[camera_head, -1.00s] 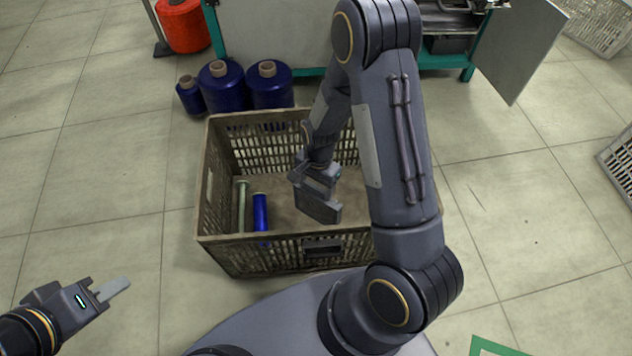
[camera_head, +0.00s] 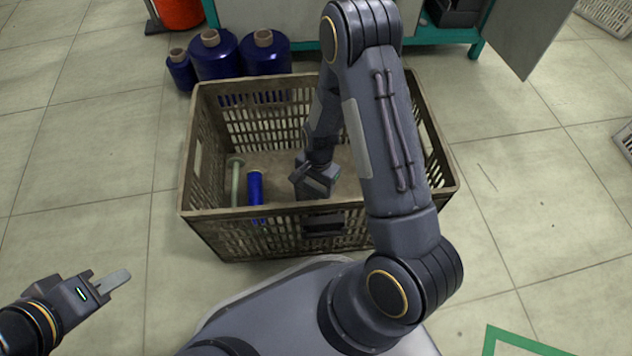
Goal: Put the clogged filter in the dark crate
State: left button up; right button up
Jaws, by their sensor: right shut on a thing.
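The dark, brownish slatted crate (camera_head: 215,222) stands on the floor in front of me, open at the top. My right gripper (camera_head: 314,192) reaches down inside it, near the middle and close to the front wall. It is shut on a flat dark grey block, which I take to be the clogged filter (camera_head: 308,193). The crate's front wall hides its lower part, so I cannot tell whether it touches the crate floor. My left gripper (camera_head: 116,282) is at the lower left, outside the crate and away from it.
A pale green bobbin (camera_head: 236,182) and a blue bobbin (camera_head: 255,190) are in the crate's left part. Several blue thread spools (camera_head: 215,57) stand behind the crate. A teal-framed machine (camera_head: 302,45) is at the back. The floor left of the crate is clear.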

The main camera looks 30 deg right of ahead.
jog(key=shift+f, duration=0.35)
jog(key=o, duration=1.1)
notch_tip(320, 180, up, 30)
jog(key=p, duration=2.5)
